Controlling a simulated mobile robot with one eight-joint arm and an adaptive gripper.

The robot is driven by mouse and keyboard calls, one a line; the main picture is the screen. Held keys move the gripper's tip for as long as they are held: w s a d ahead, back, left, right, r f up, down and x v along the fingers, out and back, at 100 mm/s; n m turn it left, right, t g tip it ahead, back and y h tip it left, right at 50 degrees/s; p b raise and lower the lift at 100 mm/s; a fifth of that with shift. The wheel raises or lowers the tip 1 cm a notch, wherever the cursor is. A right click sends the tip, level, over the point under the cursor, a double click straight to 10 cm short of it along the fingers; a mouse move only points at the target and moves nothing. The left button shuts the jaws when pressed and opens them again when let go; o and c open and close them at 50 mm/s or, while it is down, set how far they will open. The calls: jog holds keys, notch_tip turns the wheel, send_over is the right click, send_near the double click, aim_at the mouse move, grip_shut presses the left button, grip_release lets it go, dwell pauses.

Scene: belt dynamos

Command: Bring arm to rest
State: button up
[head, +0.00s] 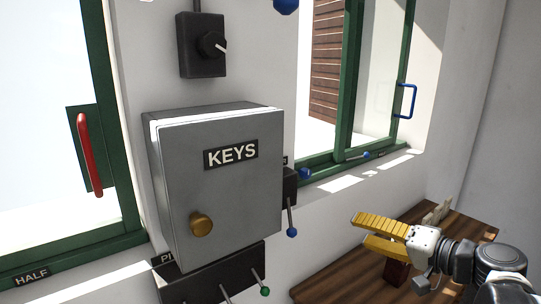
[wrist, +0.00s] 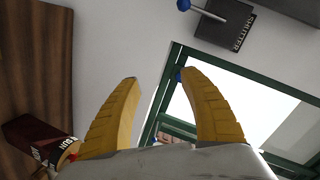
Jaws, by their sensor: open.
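My gripper (head: 360,232) is at the lower right of the head view, raised near a dark wooden surface (head: 320,285). Its two yellow fingers point left toward the wall. In the wrist view the fingers of my gripper (wrist: 158,85) stand apart, with nothing between them. A dark red thing (head: 396,272) shows below and behind the gripper in the head view. In the wrist view a dark red block (wrist: 38,135) with lettering lies beside the left finger.
A grey KEYS box (head: 220,185) with a brass knob (head: 201,225) projects from the wall. Levers with blue (head: 292,233) and green (head: 265,292) knobs stick out nearby. A black dial box (head: 202,45) is above. Green-framed windows have red (head: 90,150) and blue (head: 407,101) handles.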

jog(key=s+a+f+n+g+h+b, duration=0.2)
jog(key=s+a+f+g+h, duration=0.3)
jog(key=s+f, duration=0.45)
jog(key=s+d+f+n+h, duration=0.2)
jog(key=s+d+f+h, duration=0.1)
jog(key=s, duration=0.6)
jog(key=shift+n+h+b, duration=0.4)
jog(key=shift+h+b, duration=0.05)
jog(key=shift+h, duration=0.25)
